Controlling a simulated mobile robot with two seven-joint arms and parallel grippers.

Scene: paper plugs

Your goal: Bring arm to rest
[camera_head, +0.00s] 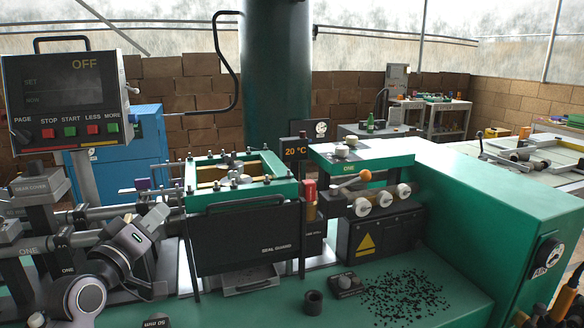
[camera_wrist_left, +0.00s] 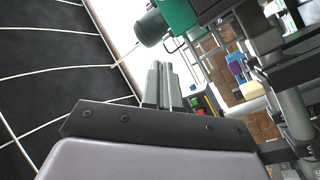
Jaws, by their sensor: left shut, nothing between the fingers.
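My left arm comes in at the lower left of the head view, in front of the machine's grey rods. My left gripper (camera_head: 152,220) is small there and partly lost against the grey machine parts. In the left wrist view its two grey fingers (camera_wrist_left: 163,85) lie together, shut with nothing between them. My right gripper is not in view.
The green machine (camera_head: 470,190) fills the middle and right. Its black seal guard (camera_head: 245,245) stands close right of my left arm. A control panel (camera_head: 68,98) reading OFF stands above left. Dark bits (camera_head: 403,296) lie on the green front deck.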

